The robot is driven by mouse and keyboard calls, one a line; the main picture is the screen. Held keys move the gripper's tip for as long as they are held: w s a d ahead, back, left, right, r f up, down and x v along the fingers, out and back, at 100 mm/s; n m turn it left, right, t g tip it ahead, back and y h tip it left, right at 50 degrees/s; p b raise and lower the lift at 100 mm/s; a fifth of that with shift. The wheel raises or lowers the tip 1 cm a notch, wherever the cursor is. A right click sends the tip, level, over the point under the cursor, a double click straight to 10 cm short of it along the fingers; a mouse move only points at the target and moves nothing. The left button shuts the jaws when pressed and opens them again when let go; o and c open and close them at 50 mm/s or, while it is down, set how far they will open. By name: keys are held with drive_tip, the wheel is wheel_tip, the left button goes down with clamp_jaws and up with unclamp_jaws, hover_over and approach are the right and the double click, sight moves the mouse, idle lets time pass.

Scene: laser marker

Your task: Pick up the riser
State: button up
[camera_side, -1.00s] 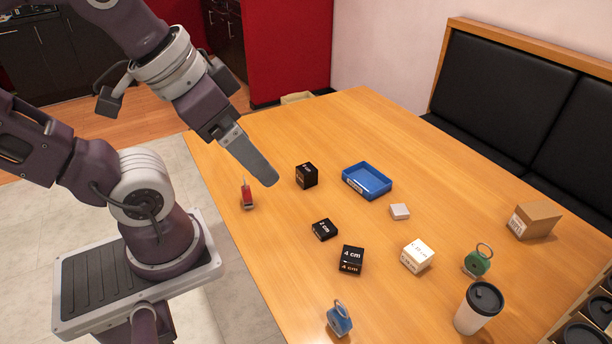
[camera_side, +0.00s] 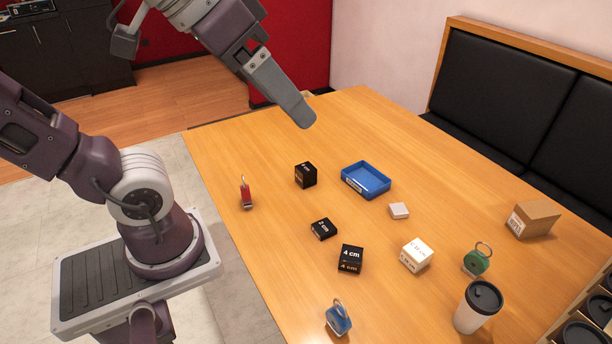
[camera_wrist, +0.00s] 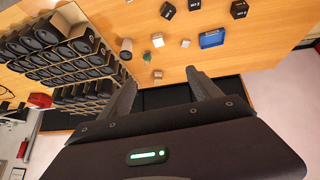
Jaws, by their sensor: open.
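Several black blocks that could be the riser lie on the wooden table: one marked 4 cm (camera_side: 351,259), a flatter one (camera_side: 323,229) to its upper left, and a taller one (camera_side: 306,175) nearer the tray. I cannot tell which is meant. In the wrist view, black blocks show at the top, one of them at the upper right (camera_wrist: 239,9). My gripper (camera_side: 302,118) is high above the far part of the table, apart from every block. In the wrist view its two fingers (camera_wrist: 163,88) are spread, with nothing between them.
The far table is clear.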

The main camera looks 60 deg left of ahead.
drive_tip(key=w+r+n+t, duration=0.15)
drive_tip(key=w+r, duration=0.25)
drive_tip(key=w, duration=0.4)
drive_tip(key=w+r+n+t, duration=0.1)
drive_tip(key=w+r+t, duration=0.2)
drive_tip(key=w+r, duration=0.3)
drive_tip(key=w+r+n+t, duration=0.1)
drive_tip(key=w+r+t, duration=0.15)
drive_tip(key=w, duration=0.65)
drive_tip(key=w+a+r+n+y, duration=0.2)
drive_tip(key=w+a+n+y, duration=0.4)
drive_tip(key=w+a, duration=0.55)
drive_tip(key=n+g+y, duration=0.9)
drive_tip(key=g, duration=0.6)
hover_over(312, 172)
drive_tip(key=d, duration=0.1)
wheel_tip(312, 172, down, 21)
drive_tip(key=shift+t, duration=0.4)
wheel_tip(312, 172, down, 36)
drive_tip(key=shift+w+d, duration=0.15)
drive_tip(key=shift+a+f, duration=0.6)
drive_tip(key=shift+a, duration=0.15)
drive_tip(key=x, duration=0.3)
drive_tip(key=s+x, duration=0.1)
drive_tip(key=x, duration=0.1)
drive_tip(key=shift+a, duration=0.25)
drive_tip(key=shift+r, duration=0.15)
clamp_jaws()
